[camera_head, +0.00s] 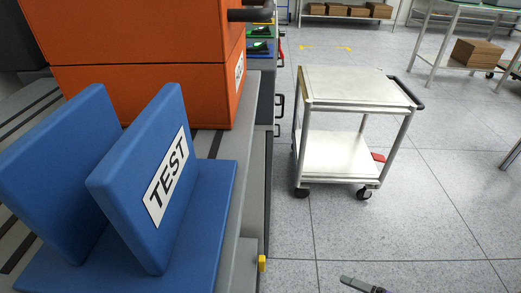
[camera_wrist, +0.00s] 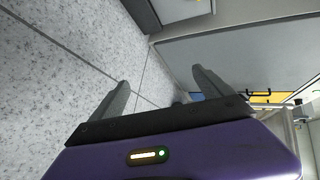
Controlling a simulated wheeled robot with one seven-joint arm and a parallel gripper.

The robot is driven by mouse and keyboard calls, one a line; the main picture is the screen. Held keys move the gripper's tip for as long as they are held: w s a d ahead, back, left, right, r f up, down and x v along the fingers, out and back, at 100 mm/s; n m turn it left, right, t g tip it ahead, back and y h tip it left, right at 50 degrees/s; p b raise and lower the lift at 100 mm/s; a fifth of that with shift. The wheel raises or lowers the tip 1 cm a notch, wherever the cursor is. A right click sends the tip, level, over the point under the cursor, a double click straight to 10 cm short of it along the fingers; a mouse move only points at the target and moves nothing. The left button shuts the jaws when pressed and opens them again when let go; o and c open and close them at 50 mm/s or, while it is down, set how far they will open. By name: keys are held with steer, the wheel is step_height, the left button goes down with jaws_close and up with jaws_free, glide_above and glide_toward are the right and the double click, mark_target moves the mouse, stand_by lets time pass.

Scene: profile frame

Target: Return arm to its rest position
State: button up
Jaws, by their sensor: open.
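My gripper (camera_wrist: 160,97) shows in the wrist view with its two grey fingers spread apart and nothing between them. The speckled floor and a grey panel show beyond the fingers. In the head view a small grey tip of my arm or gripper (camera_head: 362,285) shows at the bottom edge, over the floor to the right of the bench. The rest of my arm is out of the head view.
A blue holder labelled TEST (camera_head: 165,180) and an orange box (camera_head: 150,65) stand on the grey bench (camera_head: 238,225) at left. A metal cart (camera_head: 350,88) stands ahead on the floor. A table with a cardboard box (camera_head: 477,52) is at far right.

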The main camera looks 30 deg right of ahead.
steer(key=s+d+r+n+g+h+p, duration=0.1)
steer(key=s+d+r+g+h+p, duration=0.35)
steer(key=s+h+p, duration=0.2)
step_height(320, 180, up, 14)
steer(key=n+h+p, duration=0.3)
steer(key=h+p, duration=0.1)
steer(key=p, duration=0.3)
steer(key=s+a+r+n+t+y+p, duration=0.1)
steer(key=a+r+p, duration=0.7)
steer(key=r, duration=0.9)
steer(key=s+a+r+n+t+y+p, duration=0.2)
steer(key=a+r+n+p, duration=0.3)
steer(key=r, duration=1.3)
steer(key=s+a+r+n+t+y+p, duration=0.1)
steer(key=a+r+n+t+y+p, duration=0.2)
steer(key=a+r+p, duration=0.9)
step_height(320, 180, up, 6)
steer(key=shift+s+a+f+n+t+p, duration=0.15)
steer(key=shift+s+a+n+t+p, duration=0.2)
steer(key=shift+a+n, duration=0.35)
